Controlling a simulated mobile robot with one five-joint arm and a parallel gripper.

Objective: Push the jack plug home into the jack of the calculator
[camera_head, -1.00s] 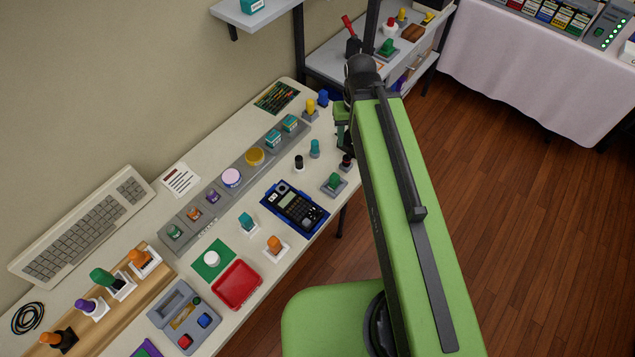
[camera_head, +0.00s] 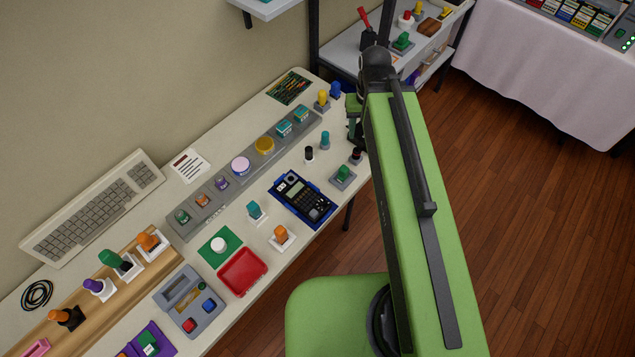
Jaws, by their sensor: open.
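The calculator (camera_head: 306,201) is dark with a small screen and lies in a blue tray (camera_head: 277,195) near the table's front edge. Its jack is too small to make out. Several small upright pieces stand behind and to the right of it: a black one (camera_head: 309,154), a teal one (camera_head: 325,140) and a dark red one (camera_head: 356,157). I cannot tell which, if any, is the jack plug. My gripper (camera_head: 354,125) hangs at the table's right end, just above the dark red piece, and is open. My arm partly hides its jaws, and contact is not clear.
A green piece on a grey base (camera_head: 343,177) stands right of the calculator. Teal (camera_head: 256,211) and orange (camera_head: 281,237) pieces stand left and in front. A grey rack (camera_head: 212,203) of round items lies behind. A red tray (camera_head: 242,272) is at the left.

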